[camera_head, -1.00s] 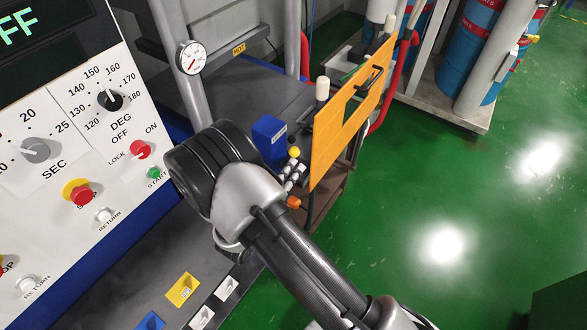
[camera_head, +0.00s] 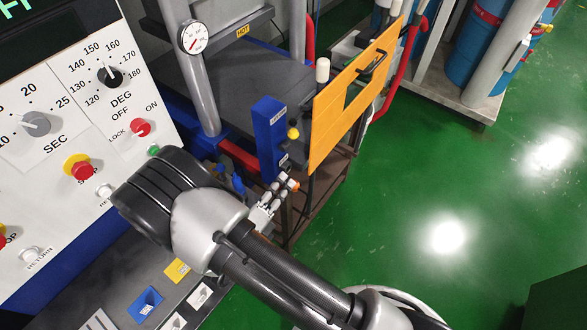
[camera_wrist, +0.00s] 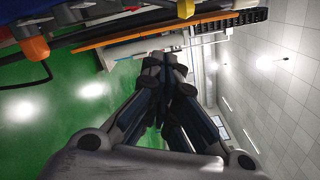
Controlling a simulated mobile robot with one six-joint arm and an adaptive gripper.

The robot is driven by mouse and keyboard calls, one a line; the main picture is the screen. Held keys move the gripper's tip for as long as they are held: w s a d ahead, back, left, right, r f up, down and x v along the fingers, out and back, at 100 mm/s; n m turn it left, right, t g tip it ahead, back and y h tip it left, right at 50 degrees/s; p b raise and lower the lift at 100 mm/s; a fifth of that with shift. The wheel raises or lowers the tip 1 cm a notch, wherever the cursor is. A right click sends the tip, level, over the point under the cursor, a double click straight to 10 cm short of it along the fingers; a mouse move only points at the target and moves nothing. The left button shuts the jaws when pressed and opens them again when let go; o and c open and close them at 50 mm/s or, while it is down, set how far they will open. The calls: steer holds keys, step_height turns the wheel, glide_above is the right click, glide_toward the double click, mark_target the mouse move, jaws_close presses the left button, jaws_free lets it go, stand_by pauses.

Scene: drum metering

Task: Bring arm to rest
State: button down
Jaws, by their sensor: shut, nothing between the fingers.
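My arm crosses the lower middle of the head view, and its rounded dark joint hangs in front of the control panel (camera_head: 62,120). My gripper (camera_wrist: 168,62) shows in the wrist view with its dark fingers together and nothing between them. In the head view the gripper cannot be made out clearly. The arm hides part of the panel's lower right corner and the shelf below it.
An orange plate (camera_head: 335,108) stands upright right of the arm, close to a blue block (camera_head: 269,138). A gauge (camera_head: 193,37) sits on a grey post. Blue and yellow bins lie on the lower shelf. The green floor (camera_head: 470,190) at right is clear.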

steer(key=shift+v, duration=0.85)
steer(key=shift+d, duration=0.1)
steer(key=s+d+r+m+g+b, duration=0.1)
steer(key=s+d+r+m+g, duration=0.3)
steer(key=d+r+m+g, duration=0.45)
steer(key=s+d+r+m+g+b, duration=0.2)
steer(key=s+d+r+m+g, duration=0.3)
steer(key=d+m, duration=0.75)
steer(key=s+a+r+m+t+y+b, duration=0.1)
steer(key=s+m+y, duration=0.3)
steer(key=m, duration=0.6)
steer(key=s+a+r+m+t+y+b, duration=0.2)
steer(key=m+y, duration=0.4)
steer(key=m, duration=0.5)
steer(key=shift+s+a+r, duration=0.15)
steer(key=shift+s+r, duration=0.65)
steer(key=shift+s, duration=0.4)
